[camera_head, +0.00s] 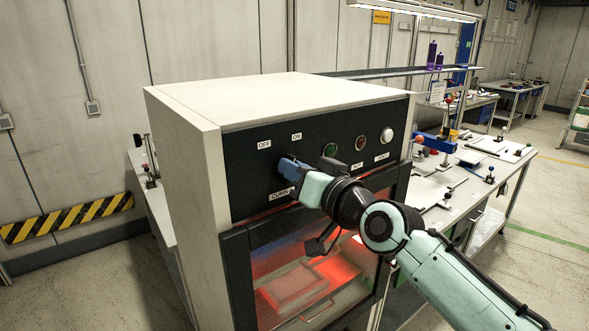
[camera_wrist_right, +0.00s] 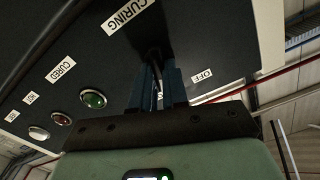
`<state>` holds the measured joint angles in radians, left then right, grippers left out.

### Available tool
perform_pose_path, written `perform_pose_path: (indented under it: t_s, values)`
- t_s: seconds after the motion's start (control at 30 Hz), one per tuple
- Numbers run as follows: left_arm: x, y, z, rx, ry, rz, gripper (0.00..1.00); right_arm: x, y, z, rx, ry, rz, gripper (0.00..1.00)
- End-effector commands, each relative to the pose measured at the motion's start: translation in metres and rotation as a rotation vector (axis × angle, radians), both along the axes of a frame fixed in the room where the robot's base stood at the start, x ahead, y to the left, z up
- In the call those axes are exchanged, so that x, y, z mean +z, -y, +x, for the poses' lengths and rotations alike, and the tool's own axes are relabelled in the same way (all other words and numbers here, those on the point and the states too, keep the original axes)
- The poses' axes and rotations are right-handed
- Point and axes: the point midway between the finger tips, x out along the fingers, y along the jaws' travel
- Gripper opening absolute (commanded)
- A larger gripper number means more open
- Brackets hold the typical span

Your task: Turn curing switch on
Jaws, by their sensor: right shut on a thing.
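The curing switch (camera_wrist_right: 155,58) is a dark knob on the black front panel (camera_head: 238,160) of the curing oven, between the OFF and ON labels above and the CURING label below. My right gripper (camera_head: 288,166) is at the panel with its blue fingers shut on the switch. In the right wrist view, the fingers (camera_wrist_right: 157,88) stand on both sides of the knob. The gripper hides most of the switch in the head view, so its exact angle is hard to tell. My left gripper is not in view.
A green button (camera_head: 330,150), a red button (camera_head: 361,143) and a white button (camera_head: 387,135) sit right of the switch. The oven window (camera_head: 310,285) below glows red-orange. A workbench (camera_head: 455,190) with fixtures stands to the right. Open floor lies at the far right.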

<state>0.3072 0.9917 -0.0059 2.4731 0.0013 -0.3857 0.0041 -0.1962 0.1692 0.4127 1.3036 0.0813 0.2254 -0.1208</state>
Motion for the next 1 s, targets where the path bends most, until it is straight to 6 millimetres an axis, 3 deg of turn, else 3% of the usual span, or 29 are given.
perform_pose_path:
  t_s: [0.5, 1.0]
  values:
    - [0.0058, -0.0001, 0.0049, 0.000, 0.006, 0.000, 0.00, -0.0004, 0.0011, 0.0009, 0.001, -0.204, 0.283, 0.00]
    - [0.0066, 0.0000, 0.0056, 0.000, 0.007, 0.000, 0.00, -0.0011, 0.0012, 0.0010, 0.001, -0.249, 0.343, 0.00]
